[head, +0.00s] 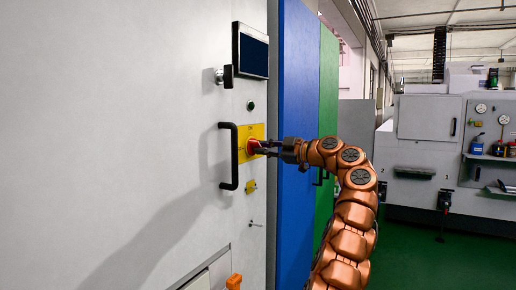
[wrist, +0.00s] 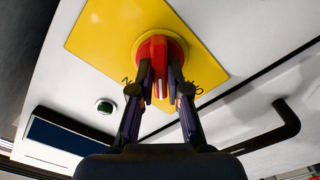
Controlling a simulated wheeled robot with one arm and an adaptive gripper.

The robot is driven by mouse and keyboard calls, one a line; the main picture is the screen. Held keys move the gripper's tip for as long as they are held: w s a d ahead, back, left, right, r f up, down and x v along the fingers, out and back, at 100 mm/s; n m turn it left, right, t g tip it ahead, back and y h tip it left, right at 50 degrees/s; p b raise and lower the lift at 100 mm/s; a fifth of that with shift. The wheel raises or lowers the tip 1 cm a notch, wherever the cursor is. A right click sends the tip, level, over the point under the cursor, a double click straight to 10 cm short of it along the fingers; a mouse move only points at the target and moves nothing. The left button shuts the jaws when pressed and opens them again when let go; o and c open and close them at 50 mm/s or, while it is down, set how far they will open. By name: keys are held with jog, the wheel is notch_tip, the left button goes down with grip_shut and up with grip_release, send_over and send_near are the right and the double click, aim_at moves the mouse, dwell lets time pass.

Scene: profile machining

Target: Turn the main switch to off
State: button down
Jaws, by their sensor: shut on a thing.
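The main switch (wrist: 160,50) is a red rotary knob on a yellow plate (wrist: 98,32), fixed to the pale cabinet front. In the head view the red knob (head: 253,146) shows at the centre of the yellow plate (head: 258,131), just right of a black handle. My gripper (wrist: 160,84) is shut on the red knob, with one finger on each side of its grip. In the head view my gripper (head: 262,147) reaches the knob from the right. Part of the plate's lettering is hidden behind the fingers.
A black bar handle (head: 233,157) stands out from the cabinet (head: 150,80) close left of the switch. A screen (head: 250,51) and a green button (head: 250,105) sit above it. A small yellow part (head: 251,187) is below. Green floor (head: 430,262) lies open at right.

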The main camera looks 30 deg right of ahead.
jog(key=shift+n+p, duration=0.35)
jog(key=shift+n, duration=1.85)
jog(key=n+p, duration=0.1)
jog(key=n, duration=0.3)
jog(key=shift+p, duration=0.4)
jog(key=c, duration=1)
grip_release()
jog(key=shift+c, duration=0.2)
jog(key=shift+s, duration=0.1)
jog(key=b+v, duration=0.3)
jog(key=v, duration=0.4)
